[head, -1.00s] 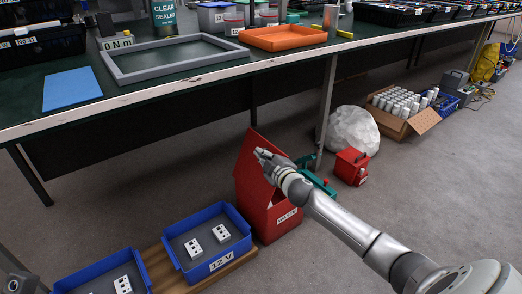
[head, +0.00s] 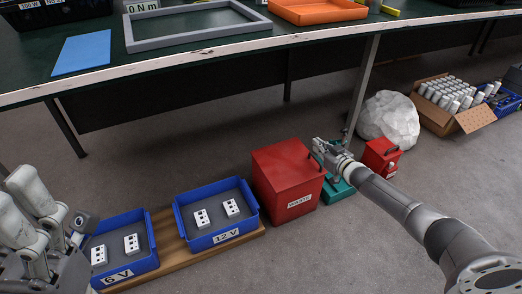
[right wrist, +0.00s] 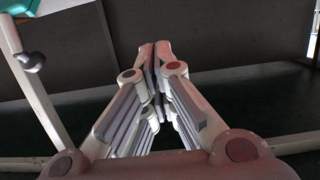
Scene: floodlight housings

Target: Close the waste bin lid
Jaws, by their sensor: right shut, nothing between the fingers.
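The red waste bin (head: 285,200) stands on the floor below the workbench, with a white WASTE label on its front. Its lid (head: 283,160) lies down flat over the top, and I see no gap along the front edge. My right gripper (head: 318,146) is at the right edge of the lid, with its fingertips together. I cannot tell whether it touches the lid. In the right wrist view the fingers (right wrist: 155,55) meet with nothing between them. My left gripper (head: 35,220) shows at the left edge, away from the bin; its fingertips are unclear.
Blue trays labelled 12 V (head: 215,238) and 6 V (head: 122,270) sit on a wooden board left of the bin. A teal object (head: 338,192), a small red box (head: 381,155) and a white bag (head: 390,120) are at the right. The workbench edge (head: 190,72) runs above.

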